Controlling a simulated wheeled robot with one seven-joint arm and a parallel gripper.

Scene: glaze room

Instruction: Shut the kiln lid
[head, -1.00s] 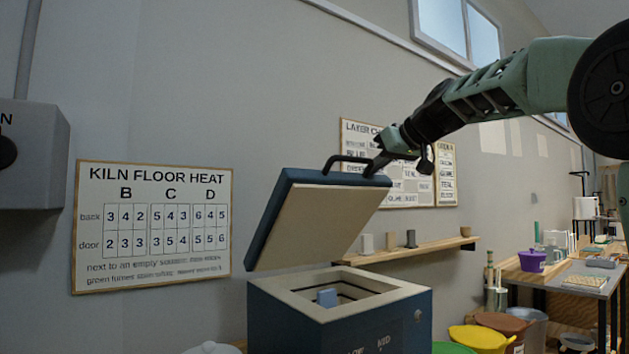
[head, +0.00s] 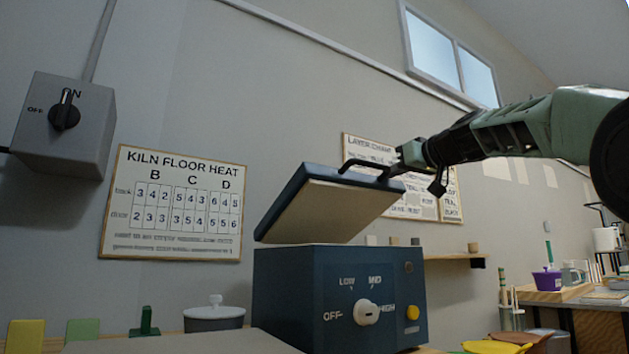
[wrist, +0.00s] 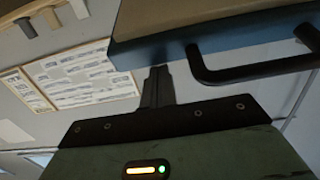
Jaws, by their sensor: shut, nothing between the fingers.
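The blue kiln (head: 285,285) stands at the centre of the head view. Its lid (head: 330,208) is partly open, tilted with a gap above the body, its pale underside facing me. A black bar handle (head: 362,163) is on the lid's raised edge. My gripper (head: 391,171) is at that edge beside the handle's right end, shut and empty. In the wrist view my shut fingers (wrist: 158,76) reach the lid's blue edge (wrist: 200,42), with the handle (wrist: 250,74) to their right, not between them. I cannot tell whether the fingertips touch the lid.
The kiln front has a white knob (head: 367,312) and a yellow button (head: 412,312). A grey switch box (head: 65,125) is on the left wall.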

